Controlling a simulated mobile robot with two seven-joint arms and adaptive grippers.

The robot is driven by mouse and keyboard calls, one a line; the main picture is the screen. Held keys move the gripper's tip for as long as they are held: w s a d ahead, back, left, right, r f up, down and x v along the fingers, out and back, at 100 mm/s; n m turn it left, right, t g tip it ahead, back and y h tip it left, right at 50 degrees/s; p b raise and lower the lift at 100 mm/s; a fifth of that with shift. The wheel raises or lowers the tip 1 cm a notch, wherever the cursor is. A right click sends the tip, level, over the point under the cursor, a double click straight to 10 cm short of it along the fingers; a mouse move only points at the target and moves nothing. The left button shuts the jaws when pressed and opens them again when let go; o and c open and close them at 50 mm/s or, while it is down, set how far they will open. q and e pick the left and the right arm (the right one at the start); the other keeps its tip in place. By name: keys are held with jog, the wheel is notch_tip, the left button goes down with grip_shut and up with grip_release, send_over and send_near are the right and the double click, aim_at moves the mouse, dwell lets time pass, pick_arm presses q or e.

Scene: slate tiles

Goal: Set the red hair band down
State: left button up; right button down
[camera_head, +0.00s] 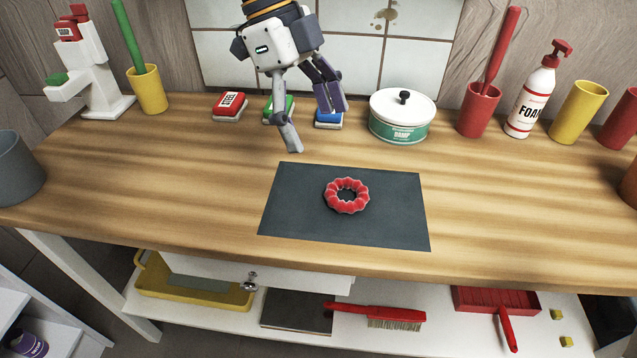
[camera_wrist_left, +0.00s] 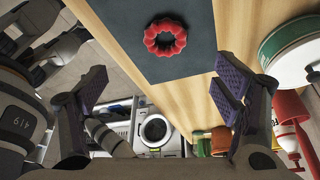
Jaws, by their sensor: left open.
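The red hair band (camera_head: 346,195), a scalloped ring, lies flat on the dark mat (camera_head: 290,215) on the wooden counter. It also shows in the left wrist view (camera_wrist_left: 165,37), with the mat (camera_wrist_left: 195,65) around it. My left gripper (camera_head: 315,125) is open and empty, above the back of the counter behind the mat, apart from the hair band. Its two spread fingers frame the left wrist view (camera_wrist_left: 165,92). My right gripper does not show clearly in the head view.
Behind the left gripper stand small red (camera_head: 229,106), green and blue boxes. A white-lidded tin (camera_head: 400,118) is to its right. Red and yellow cups and a foam bottle (camera_head: 531,97) line the back right. The counter around the mat is clear.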

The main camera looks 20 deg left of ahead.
aim_at(348, 200)
pick_arm(q)
jog(key=x, duration=0.8)
jog(key=w+x, duration=0.1)
jog(key=x, duration=0.3)
jog(key=shift+f, duration=0.1)
jog(key=c, duration=0.9)
notch_tip(348, 200, up, 18)
jog(key=s+a+f+n+t+y, duration=0.3)
jog(key=s+f+n, duration=0.4)
jog(key=n, duration=0.8)
jog(key=shift+s+a+n+t, duration=0.25)
jog(key=shift+a+t, duration=0.35)
jog(key=shift+t, duration=0.4)
